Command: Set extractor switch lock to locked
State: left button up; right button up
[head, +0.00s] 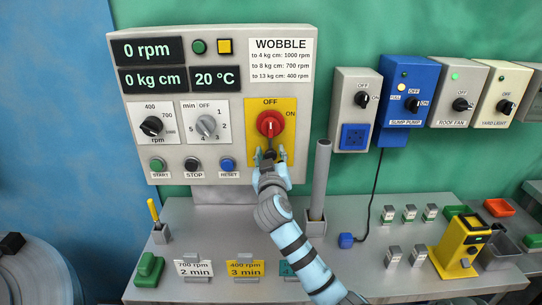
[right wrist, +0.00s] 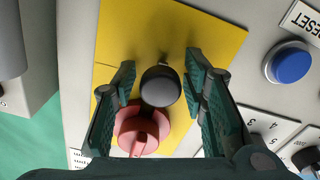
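The extractor switch is a red rotary knob (head: 271,123) on a yellow plate (head: 287,107) marked OFF at the top and ON at the right. Its white line looks upright, towards OFF. A dark rounded piece (head: 270,154), seemingly the switch lock, sits just below the knob. In the right wrist view the dark piece (right wrist: 162,88) stands in front of the plate, and the red knob (right wrist: 140,130) is partly behind it. My right gripper (head: 270,158) is open, its fingers (right wrist: 160,78) on either side of the dark piece with gaps. My left gripper is not in view.
The grey panel also has an rpm knob (head: 151,126), a timer knob (head: 206,125) and a blue RESET button (head: 228,165). A grey upright tube (head: 319,180) stands close right of my right arm. Switch boxes, including the blue sump pump (head: 408,90), line the wall.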

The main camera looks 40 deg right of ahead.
grip_shut()
notch_tip(320, 180, up, 3)
jog(key=shift+f+p, duration=0.2)
jog(key=shift+p, duration=0.9)
jog(key=shift+f, duration=0.1)
jog(key=shift+o, duration=1.9)
grip_release()
jog(key=shift+a, duration=0.15)
jog(key=v, duration=1.2)
